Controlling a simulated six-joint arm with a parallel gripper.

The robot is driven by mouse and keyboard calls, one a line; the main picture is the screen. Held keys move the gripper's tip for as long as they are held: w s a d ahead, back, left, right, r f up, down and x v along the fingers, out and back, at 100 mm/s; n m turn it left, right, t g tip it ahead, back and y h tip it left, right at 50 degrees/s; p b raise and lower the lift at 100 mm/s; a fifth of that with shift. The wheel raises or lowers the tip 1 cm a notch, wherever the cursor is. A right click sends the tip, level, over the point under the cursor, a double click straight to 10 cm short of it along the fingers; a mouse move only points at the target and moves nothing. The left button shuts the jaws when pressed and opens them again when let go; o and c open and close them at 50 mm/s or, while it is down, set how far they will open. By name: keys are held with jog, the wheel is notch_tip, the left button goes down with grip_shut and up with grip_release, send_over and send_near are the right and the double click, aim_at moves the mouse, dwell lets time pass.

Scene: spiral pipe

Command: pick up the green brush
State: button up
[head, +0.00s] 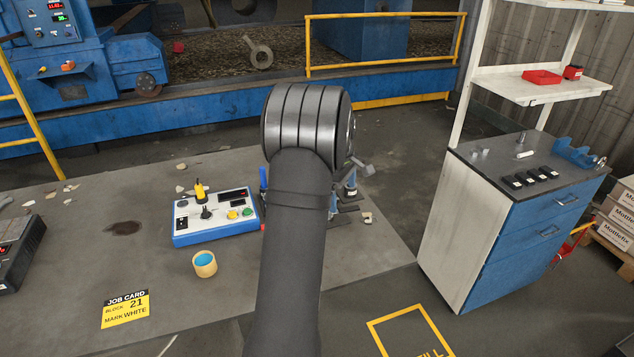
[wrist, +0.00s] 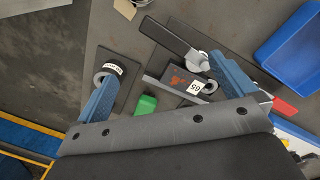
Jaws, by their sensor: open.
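In the wrist view, a small green piece (wrist: 145,104), likely part of the green brush, shows between my gripper's fingers, close to the gripper body. The rest of it is hidden by the gripper body, so its full shape cannot be told. My gripper (wrist: 163,68) is open, its two blue fingers spread wide with nothing held between them. It is over the grey bench top. In the head view my dark arm covers this area, and I cannot make out the green brush there.
Near the fingers lie a dark block marked 65 (wrist: 185,83), a black-handled tool (wrist: 168,36), a labelled roll (wrist: 104,78) and a blue tray (wrist: 292,48). A control box (head: 215,218) and yellow cup (head: 204,268) stand left of my arm. A cabinet (head: 450,235) stands right.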

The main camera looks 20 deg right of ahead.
jog(key=w+a+r+m+h, duration=0.2)
jog(key=w+a+r+m, duration=0.4)
jog(key=m, duration=0.7)
jog(key=w+a+r+m+h, duration=0.15)
jog(key=w+r+m, duration=0.25)
jog(key=w+m, duration=0.55)
jog(key=d+f+m, duration=0.1)
jog(key=f, duration=0.2)
jog(key=s+d+f, duration=0.1)
jog(key=f, duration=0.3)
jog(key=d+f+m, duration=0.1)
jog(key=d+f, duration=0.1)
jog(key=f, duration=0.1)
jog(key=shift+s+f+m, duration=0.3)
jog(key=shift+s+m, duration=0.05)
jog(key=shift+s, duration=0.05)
jog(key=shift+x, duration=2.7)
jog(key=shift+w+a, duration=0.15)
jog(key=c, duration=0.6)
jog(key=shift+c, duration=0.2)
jog(key=shift+r, duration=0.1)
